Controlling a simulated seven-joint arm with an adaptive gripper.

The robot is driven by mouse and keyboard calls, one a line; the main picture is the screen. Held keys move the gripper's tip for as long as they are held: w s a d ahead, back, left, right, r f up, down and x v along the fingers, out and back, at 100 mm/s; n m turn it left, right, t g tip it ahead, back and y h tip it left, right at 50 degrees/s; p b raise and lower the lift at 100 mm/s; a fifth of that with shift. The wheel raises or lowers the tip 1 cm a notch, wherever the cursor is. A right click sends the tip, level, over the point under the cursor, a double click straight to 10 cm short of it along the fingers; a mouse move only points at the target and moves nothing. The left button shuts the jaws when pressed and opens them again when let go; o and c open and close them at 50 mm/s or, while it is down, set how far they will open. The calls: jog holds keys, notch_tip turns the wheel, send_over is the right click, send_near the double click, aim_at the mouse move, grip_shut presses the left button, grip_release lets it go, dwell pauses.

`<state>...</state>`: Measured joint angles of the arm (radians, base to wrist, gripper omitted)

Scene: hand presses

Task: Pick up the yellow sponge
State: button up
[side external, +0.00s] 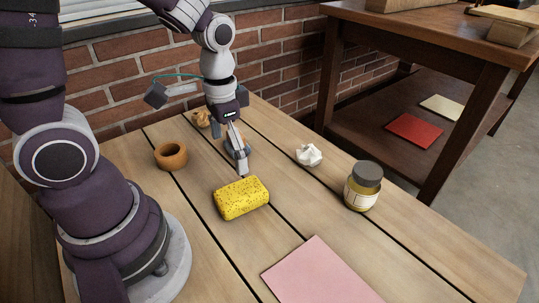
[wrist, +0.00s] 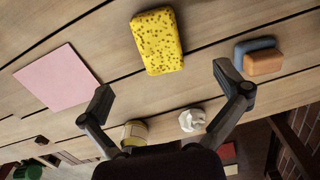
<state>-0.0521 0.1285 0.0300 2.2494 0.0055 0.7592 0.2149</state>
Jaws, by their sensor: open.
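The yellow sponge (side external: 241,198), a speckled block with rounded corners, lies flat on the wooden table. In the side external view my gripper (side external: 241,172) points down just beyond the sponge's far edge and looks close to it. In the wrist view the sponge (wrist: 157,41) is at the top centre, ahead of the two spread fingers of my gripper (wrist: 164,83). The space between the fingers is empty. I cannot tell from these views exactly how high the fingertips are above the table.
A jar (side external: 363,187) and crumpled white paper (side external: 308,155) stand right of the sponge. A brown ring-shaped pot (side external: 171,156) is at the left, and a pink sheet (side external: 318,273) lies in front. Orange and blue blocks (wrist: 263,63) are near my gripper. A brick wall (side external: 290,70) stands behind.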

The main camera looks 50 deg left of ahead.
send_over(240, 191)
jog(key=s, duration=0.1)
jog(key=f, duration=0.4)
jog(key=shift+a+f, duration=0.2)
jog(key=shift+f, duration=0.1)
jog(key=f, duration=0.3)
jog(key=w+f, duration=0.1)
jog(key=f, duration=0.1)
jog(key=shift+d+f, duration=0.25)
jog(key=shift+f, duration=0.05)
jog(key=c, duration=0.9)
